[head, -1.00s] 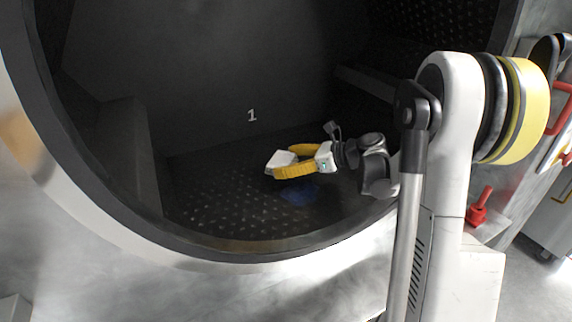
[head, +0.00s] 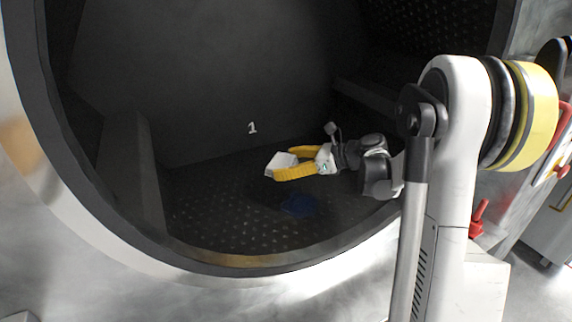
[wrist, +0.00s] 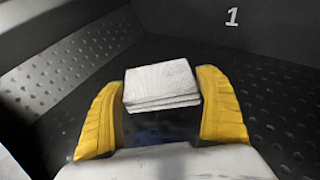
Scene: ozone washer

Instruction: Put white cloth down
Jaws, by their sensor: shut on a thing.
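The white cloth (wrist: 162,84) is a folded, layered block held between the two yellow fingers of my gripper (wrist: 160,100) in the wrist view. In the head view my gripper (head: 294,164) is inside the dark round chamber, shut on the white cloth (head: 281,165). The cloth sticks out past the fingertips and appears to be above the chamber's dimpled floor (head: 235,220). How far above the floor it is, I cannot tell.
A dark blue patch (head: 298,204) lies on the chamber floor below my gripper. The chamber's round rim (head: 190,268) surrounds the opening. A white "1" (head: 252,128) marks the back wall. Ledges run along both sides, and the floor to the left is clear.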

